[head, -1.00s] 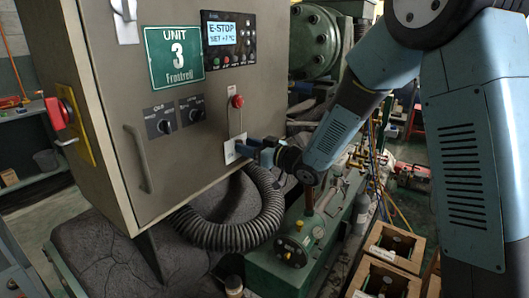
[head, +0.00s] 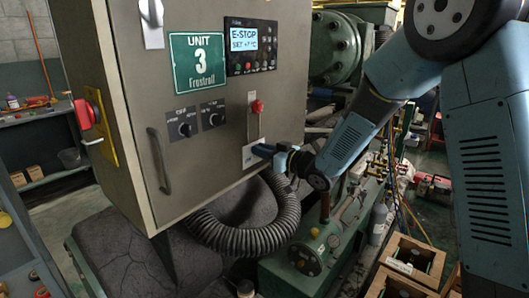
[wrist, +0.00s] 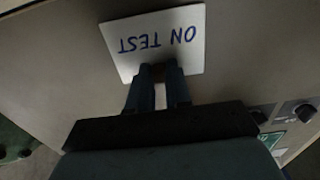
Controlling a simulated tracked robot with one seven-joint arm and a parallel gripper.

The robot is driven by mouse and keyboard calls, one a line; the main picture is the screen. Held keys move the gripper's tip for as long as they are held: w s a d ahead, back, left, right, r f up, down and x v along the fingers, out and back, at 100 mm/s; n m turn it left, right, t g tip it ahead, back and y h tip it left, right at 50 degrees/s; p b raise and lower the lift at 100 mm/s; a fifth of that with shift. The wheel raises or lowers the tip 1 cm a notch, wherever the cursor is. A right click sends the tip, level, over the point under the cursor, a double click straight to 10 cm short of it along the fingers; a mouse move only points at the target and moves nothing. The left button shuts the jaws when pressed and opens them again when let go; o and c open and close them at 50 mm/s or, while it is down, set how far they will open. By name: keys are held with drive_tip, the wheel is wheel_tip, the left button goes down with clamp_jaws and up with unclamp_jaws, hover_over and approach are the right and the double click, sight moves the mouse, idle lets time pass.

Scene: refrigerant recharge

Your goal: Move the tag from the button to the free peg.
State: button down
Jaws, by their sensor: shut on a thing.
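The tag (head: 251,155) is a white card at the lower right of the grey cabinet front, below the red button (head: 257,106). A thin loop appears to run from the button down to the tag. In the wrist view the tag (wrist: 150,30) reads "ON TEST" upside down. My gripper (head: 262,151) is shut on the tag's edge, and its dark fingers also show in the wrist view (wrist: 158,76). I cannot make out a free peg for certain. In the wrist view the button and the loop are out of sight.
The cabinet front has a display (head: 252,46), a green unit 3 sign (head: 194,61), two knobs (head: 198,121) and a handle (head: 158,160). Another white tag (head: 152,22) hangs at the top left. A red switch (head: 84,114) sticks out at the side. A ribbed hose (head: 245,237) curves below.

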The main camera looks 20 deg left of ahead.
sight(253, 137)
drive_tip(key=shift+r, duration=0.15)
drive_tip(key=shift+w+r, duration=0.1)
drive_tip(key=shift+r, duration=1.35)
drive_tip(key=v, duration=0.8)
drive_tip(key=shift+d, duration=0.25)
drive_tip(key=shift+f, duration=0.1)
idle(0.3)
